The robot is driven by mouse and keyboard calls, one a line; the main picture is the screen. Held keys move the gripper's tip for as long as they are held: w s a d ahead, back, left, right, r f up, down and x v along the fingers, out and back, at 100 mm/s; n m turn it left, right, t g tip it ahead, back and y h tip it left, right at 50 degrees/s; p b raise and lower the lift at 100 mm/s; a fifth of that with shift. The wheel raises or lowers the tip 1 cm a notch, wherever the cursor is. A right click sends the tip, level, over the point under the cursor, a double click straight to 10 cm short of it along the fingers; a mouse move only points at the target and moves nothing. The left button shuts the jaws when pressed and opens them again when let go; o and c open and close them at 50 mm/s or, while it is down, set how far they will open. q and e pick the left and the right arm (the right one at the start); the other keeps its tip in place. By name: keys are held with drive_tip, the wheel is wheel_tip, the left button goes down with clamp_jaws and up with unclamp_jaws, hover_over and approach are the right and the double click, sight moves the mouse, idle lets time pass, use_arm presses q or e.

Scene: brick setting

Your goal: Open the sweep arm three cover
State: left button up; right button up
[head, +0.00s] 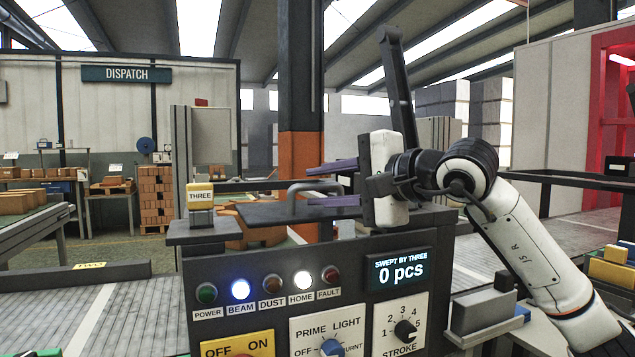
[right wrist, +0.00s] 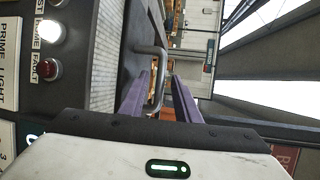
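The cover lies level and looks shut. My right gripper (head: 333,183) comes in from the right with its two purple fingers apart, one above the other, at the handle's height. In the right wrist view the handle (right wrist: 161,60) shows around the gap between the fingertips (right wrist: 160,75). I cannot tell whether they touch it. My left gripper is out of view.
The control box's front (head: 220,317) has lamps, with BEAM and HOME lit white. Its display (head: 400,270) reads SWEPT BY THREE, 0 pcs. An orange-and-grey pillar (head: 301,140) stands behind the cover. Conveyors run to the left and right.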

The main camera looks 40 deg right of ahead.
drive_tip(key=shift+w+a+f, duration=0.15)
drive_tip(key=shift+w, duration=0.45)
clamp_jaws()
